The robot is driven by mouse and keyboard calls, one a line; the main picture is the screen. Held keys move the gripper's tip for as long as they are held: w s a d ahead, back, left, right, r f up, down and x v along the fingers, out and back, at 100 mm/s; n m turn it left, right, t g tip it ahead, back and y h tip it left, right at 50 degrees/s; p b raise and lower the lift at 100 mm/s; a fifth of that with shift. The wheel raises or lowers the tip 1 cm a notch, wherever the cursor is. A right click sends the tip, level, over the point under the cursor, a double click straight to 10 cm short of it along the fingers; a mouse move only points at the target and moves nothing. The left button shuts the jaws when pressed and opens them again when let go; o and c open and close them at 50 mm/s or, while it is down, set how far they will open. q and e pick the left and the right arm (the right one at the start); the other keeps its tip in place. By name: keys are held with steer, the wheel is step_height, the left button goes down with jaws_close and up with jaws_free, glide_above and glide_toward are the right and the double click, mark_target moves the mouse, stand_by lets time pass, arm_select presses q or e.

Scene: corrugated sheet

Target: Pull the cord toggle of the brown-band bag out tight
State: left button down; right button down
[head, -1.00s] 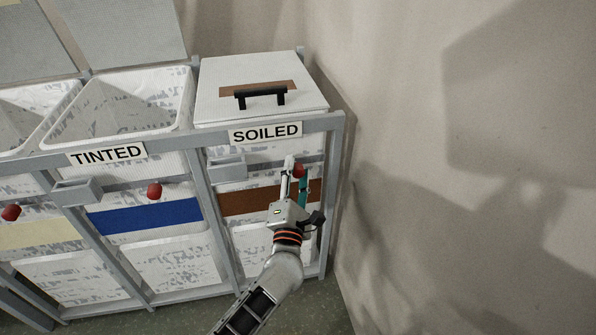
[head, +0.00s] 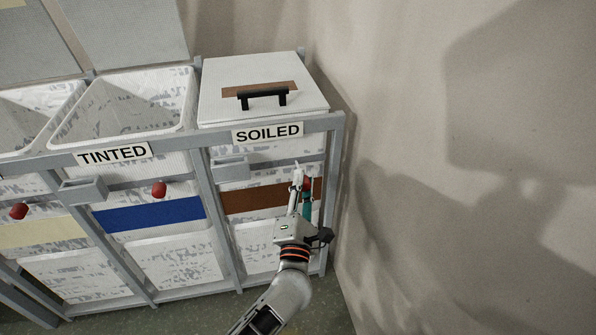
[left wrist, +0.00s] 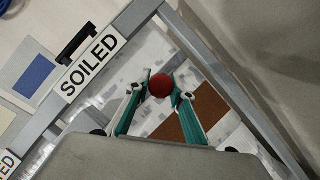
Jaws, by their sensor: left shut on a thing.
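The brown-band bag (head: 244,201) hangs in the right-hand bay of the grey frame, under the SOILED label; its brown band also shows in the left wrist view (left wrist: 183,123). Its red cord toggle (left wrist: 160,86) sits between the fingertips of my left gripper (left wrist: 160,88). In the head view the toggle is mostly hidden by the fingers of my left gripper (head: 302,180), in front of the band's right end. The gripper is shut on the toggle. The cord behind it cannot be made out. My right gripper is not in view.
A white lid (head: 262,88) with a black handle covers the SOILED bay. A grey frame post (head: 332,195) and the wall (head: 420,230) stand close on the right. The blue-band bag (head: 150,215) with its own red toggle (head: 159,189) hangs to the left.

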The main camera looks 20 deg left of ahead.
arm_select(q)
steer(key=shift+s+d+r, duration=0.1)
steer(key=shift+s+d, duration=0.35)
steer(key=shift+s, duration=0.15)
steer(key=shift+s+d+f, duration=0.2)
steer(key=shift+s, duration=0.05)
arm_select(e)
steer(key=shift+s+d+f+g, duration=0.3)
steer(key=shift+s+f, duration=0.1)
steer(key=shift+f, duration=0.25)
arm_select(q)
steer(key=c, duration=2)
jaws_free()
steer(key=shift+o, duration=1.4)
steer(key=shift+s, duration=0.1)
steer(key=v, duration=1.2)
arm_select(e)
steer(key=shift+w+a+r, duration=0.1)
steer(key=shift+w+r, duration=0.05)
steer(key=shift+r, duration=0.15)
arm_select(q)
steer(key=shift+r, duration=0.1)
